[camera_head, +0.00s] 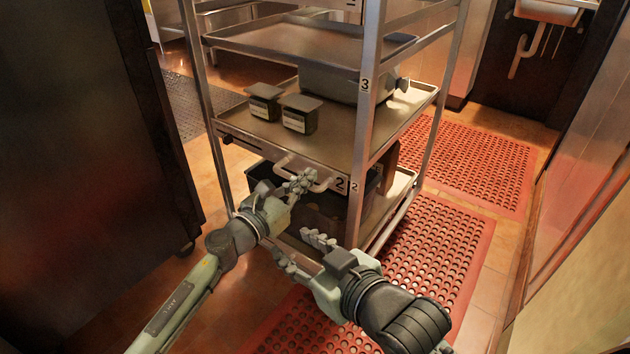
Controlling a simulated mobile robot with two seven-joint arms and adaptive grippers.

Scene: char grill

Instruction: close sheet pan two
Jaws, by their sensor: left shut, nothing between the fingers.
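Sheet pan two (328,147) is a flat metal pan in the middle level of the rack, with a pale bar handle (287,164) and a "2" label at its front. Its front edge lies close to the rack's front posts; I cannot tell whether it sticks out. My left gripper (302,182) is shut and empty, right at the handle. Its fingers overlap the handle in the picture, and I cannot tell whether they touch it. My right gripper (304,252) is lower and to the right, its fingers apart and empty, in front of the rack's lower part.
Two small lidded containers (300,113) (264,102) and a larger grey container (335,84) stand on the pan. Pan three (310,40) is above, and a dark bin (318,212) is below. A dark cabinet (95,150) stands left. Red mats (430,260) cover the floor at right.

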